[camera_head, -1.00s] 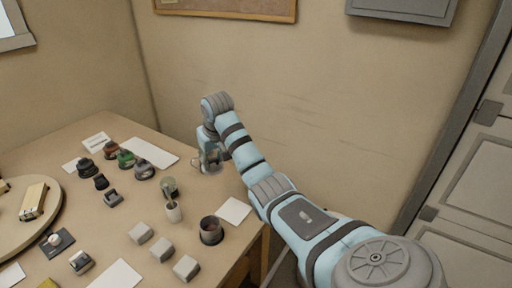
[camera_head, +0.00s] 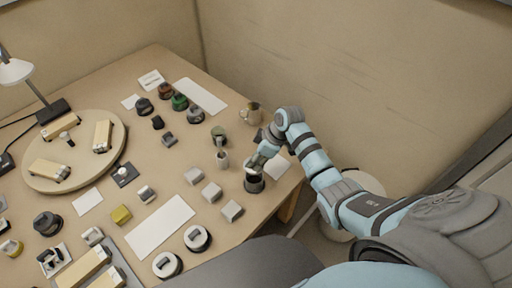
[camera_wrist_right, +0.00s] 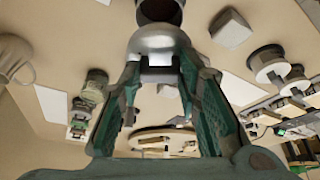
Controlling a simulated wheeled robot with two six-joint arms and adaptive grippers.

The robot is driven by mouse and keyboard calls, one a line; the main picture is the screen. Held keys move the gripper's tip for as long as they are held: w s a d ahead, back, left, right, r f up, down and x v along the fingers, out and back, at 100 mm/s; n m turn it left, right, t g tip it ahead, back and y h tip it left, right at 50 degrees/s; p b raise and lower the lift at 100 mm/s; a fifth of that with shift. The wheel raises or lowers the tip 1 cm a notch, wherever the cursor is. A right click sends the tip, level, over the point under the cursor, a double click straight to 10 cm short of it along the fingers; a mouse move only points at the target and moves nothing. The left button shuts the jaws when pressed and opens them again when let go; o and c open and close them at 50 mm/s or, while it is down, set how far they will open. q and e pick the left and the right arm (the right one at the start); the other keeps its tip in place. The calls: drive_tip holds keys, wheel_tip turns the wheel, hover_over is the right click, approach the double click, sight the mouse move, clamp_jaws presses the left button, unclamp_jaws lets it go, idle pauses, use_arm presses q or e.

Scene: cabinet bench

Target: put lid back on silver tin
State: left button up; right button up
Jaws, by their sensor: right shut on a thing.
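The silver tin (camera_head: 254,184) stands upright near the table's right edge, beside a white sheet; its dark inside faces up. My right gripper (camera_head: 257,161) is just above it and hides part of its top. In the right wrist view my right gripper (camera_wrist_right: 160,85) is shut on the silver domed lid (camera_wrist_right: 155,42), which sits between the fingertips. The tin (camera_wrist_right: 160,10) shows just past the lid at the top edge, partly cut off. Whether lid and tin touch I cannot tell. My left gripper is not in view.
A mug (camera_head: 250,114) stands behind. A round wooden board (camera_head: 75,150) and a lamp (camera_head: 45,100) are farther left.

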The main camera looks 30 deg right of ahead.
wheel_tip(320, 180, down, 7)
drive_tip(key=b, duration=0.6)
drive_tip(key=shift+r+p, duration=0.2)
drive_tip(key=shift+p, duration=0.25)
idle(0.8)
drive_tip(key=shift+f, duration=0.25)
idle(0.7)
drive_tip(key=shift+p, duration=0.4)
idle(0.3)
drive_tip(key=o, duration=1.4)
